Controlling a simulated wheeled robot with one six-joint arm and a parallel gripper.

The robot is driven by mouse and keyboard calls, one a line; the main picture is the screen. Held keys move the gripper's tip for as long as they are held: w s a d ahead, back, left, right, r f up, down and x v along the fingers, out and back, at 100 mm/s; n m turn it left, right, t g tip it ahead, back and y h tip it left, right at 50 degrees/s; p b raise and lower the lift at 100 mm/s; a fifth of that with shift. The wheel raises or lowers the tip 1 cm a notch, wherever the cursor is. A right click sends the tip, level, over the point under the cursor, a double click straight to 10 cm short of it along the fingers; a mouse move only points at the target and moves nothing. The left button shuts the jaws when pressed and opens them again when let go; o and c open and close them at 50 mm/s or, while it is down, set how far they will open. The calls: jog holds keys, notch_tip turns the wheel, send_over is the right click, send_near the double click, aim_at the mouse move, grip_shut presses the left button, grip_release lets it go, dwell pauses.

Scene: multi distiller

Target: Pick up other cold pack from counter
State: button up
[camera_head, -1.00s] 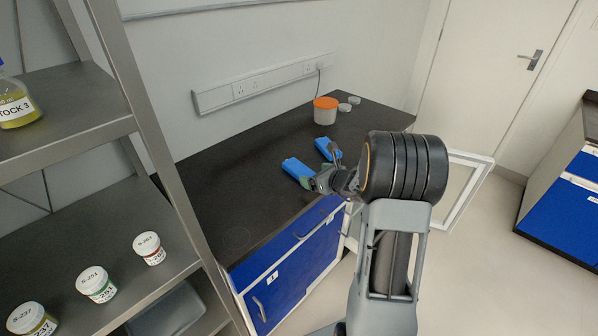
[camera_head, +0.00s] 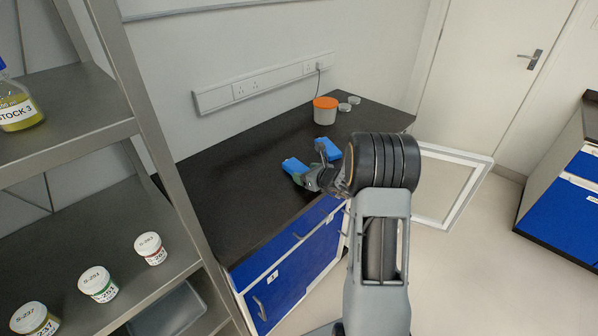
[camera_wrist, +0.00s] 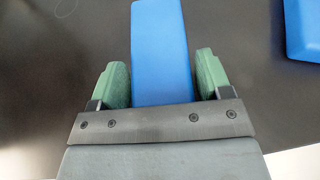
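Two blue cold packs lie on the black counter. In the head view the nearer left pack (camera_head: 293,166) is beside my gripper (camera_head: 307,164), and the other pack (camera_head: 328,149) lies farther back to the right, partly behind the gripper. In the wrist view one pack (camera_wrist: 161,50) lies between the two green fingers of my gripper (camera_wrist: 162,75), with gaps on both sides. The fingers are open and do not appear to touch it. The second pack (camera_wrist: 303,28) shows at the upper right edge of the wrist view.
A white tub with an orange lid (camera_head: 325,110) and small round lids (camera_head: 350,102) stand at the back of the counter. A metal shelf (camera_head: 108,140) with labelled jars is at the left. The counter's left part is clear.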

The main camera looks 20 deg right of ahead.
jog(key=c, duration=0.7)
jog(key=shift+r, duration=0.15)
